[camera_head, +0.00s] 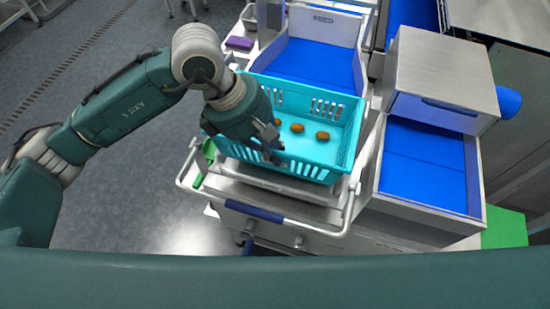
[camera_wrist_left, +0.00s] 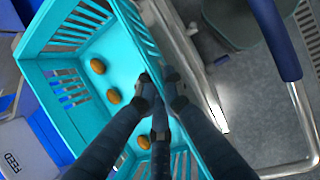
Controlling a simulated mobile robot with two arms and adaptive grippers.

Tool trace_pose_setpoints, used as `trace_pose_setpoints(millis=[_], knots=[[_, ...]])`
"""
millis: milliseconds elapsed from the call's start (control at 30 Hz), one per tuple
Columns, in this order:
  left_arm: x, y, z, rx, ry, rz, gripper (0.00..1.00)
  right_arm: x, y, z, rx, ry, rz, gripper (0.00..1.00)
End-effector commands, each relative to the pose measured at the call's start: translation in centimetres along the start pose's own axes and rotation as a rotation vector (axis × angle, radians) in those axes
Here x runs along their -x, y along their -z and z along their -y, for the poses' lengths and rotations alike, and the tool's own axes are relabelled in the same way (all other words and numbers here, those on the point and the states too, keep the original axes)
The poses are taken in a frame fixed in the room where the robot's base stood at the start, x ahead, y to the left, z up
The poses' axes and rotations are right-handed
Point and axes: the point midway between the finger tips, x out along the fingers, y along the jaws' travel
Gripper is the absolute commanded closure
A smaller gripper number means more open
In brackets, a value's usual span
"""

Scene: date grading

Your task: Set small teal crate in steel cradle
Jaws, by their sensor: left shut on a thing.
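The small teal crate (camera_head: 345,137) has slotted walls and several brown dates in it. My left gripper (camera_head: 272,150) is shut on its near-left wall, with the arm reaching in from the left. The left wrist view shows the fingers (camera_wrist_left: 160,90) closed together at the wall of the crate (camera_wrist_left: 85,120). The crate is over the steel cradle (camera_head: 300,190), whose bars show under its near side. I cannot tell whether it rests on the cradle or hangs just above it. My right gripper is not in view.
A steel rail with a blue grip (camera_head: 254,211) runs in front of the cradle. A blue-lined chute (camera_head: 312,62) is behind the crate. A steel hood and blue belt (camera_head: 425,165) stand to the right. Open floor (camera_head: 130,200) is at the left.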

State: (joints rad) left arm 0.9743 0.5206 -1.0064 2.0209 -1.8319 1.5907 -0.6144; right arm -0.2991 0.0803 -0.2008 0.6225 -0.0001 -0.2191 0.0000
Motion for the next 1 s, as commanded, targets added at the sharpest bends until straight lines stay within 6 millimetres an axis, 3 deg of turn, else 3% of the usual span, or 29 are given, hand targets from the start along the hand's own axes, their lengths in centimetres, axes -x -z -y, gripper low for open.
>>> trace_pose_setpoints(millis=[133,500,833,933,1000], knots=[[-1.3,0.5,0.1,0.0,-0.002,0.003,1.0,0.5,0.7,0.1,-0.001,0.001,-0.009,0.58],[-4.8,2.0,0.6,0.001,-0.001,0.001,1.0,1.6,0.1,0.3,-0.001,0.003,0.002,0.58],[-5.2,2.1,0.6,-0.002,-0.004,0.001,1.0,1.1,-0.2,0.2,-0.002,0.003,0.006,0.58],[-5.2,2.1,0.6,0.0,-0.001,0.0,0.77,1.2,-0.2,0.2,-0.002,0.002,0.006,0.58],[-5.2,2.1,0.6,0.0,-0.001,0.0,0.74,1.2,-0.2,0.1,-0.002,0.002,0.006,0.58]])
